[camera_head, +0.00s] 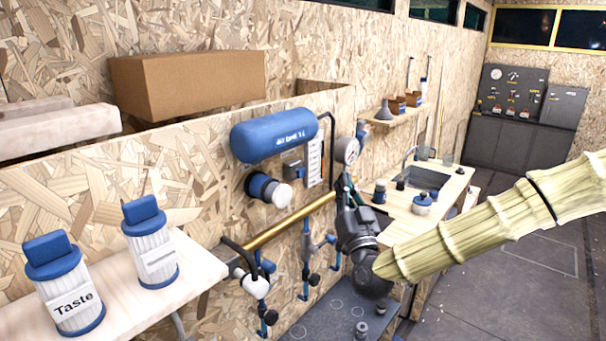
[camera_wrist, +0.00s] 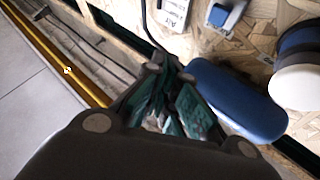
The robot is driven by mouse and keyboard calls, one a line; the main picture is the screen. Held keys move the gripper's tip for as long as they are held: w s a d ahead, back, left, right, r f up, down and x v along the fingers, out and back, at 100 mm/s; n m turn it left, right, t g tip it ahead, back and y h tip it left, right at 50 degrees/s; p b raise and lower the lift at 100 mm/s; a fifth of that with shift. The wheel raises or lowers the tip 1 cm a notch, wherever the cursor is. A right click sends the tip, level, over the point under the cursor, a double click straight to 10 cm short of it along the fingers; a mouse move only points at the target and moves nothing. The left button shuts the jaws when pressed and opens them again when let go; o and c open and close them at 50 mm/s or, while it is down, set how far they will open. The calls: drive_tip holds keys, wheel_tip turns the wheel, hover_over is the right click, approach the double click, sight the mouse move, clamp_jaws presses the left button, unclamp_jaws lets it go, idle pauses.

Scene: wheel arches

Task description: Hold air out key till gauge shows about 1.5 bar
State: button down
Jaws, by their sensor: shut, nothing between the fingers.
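The gauge (camera_head: 346,150) is a round white dial right of the blue air tank (camera_head: 271,135); its reading is too small to tell. A small grey-blue unit (camera_head: 293,170) sits below the tank, beside a white label strip (camera_head: 314,161). In the wrist view a blue key (camera_wrist: 222,14) on a pale housing shows at the top edge, partly cut off, next to a label reading "Air" (camera_wrist: 175,12). I cannot tell for sure that it is the air out key. My gripper (camera_head: 343,182) is shut and empty below the gauge; its fingertips (camera_wrist: 166,72) appear apart from the key.
A brass pipe (camera_head: 290,222) runs along the wall, with valves below it. A blue-and-white round fitting (camera_head: 268,189) sticks out left of my gripper. Blue-lidded jars (camera_head: 150,243) stand on the left shelf. A sink counter (camera_head: 420,190) lies behind at right.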

drive_tip(key=w+a, duration=0.5)
drive_tip(key=a, duration=0.2)
idle(0.5)
drive_tip(key=shift+w+a+f, duration=0.1)
drive_tip(key=shift+w+a, duration=0.05)
drive_tip(key=shift+a, duration=0.05)
idle(1.2)
drive_tip(key=shift+w+a+b, duration=0.15)
drive_tip(key=shift+a+b, duration=0.1)
drive_tip(key=shift+b, duration=0.15)
drive_tip(key=shift+w+a+b, duration=0.3)
drive_tip(key=shift+a+b, duration=0.05)
drive_tip(key=shift+a, duration=0.05)
idle(1.0)
drive_tip(key=shift+s+d, duration=0.1)
drive_tip(key=shift+d, duration=0.05)
idle(1.4)
drive_tip(key=shift+s+d+b, duration=0.3)
drive_tip(key=shift+s+d, duration=0.15)
drive_tip(key=shift+d, duration=0.15)
drive_tip(key=shift+d, duration=0.1)
drive_tip(key=shift+s+d+b, duration=0.35)
drive_tip(key=shift+s+d, duration=0.4)
drive_tip(key=shift+d, duration=0.25)
drive_tip(key=shift+s+d+b, duration=0.35)
drive_tip(key=shift+s+d, duration=0.35)
drive_tip(key=shift+d, duration=0.25)
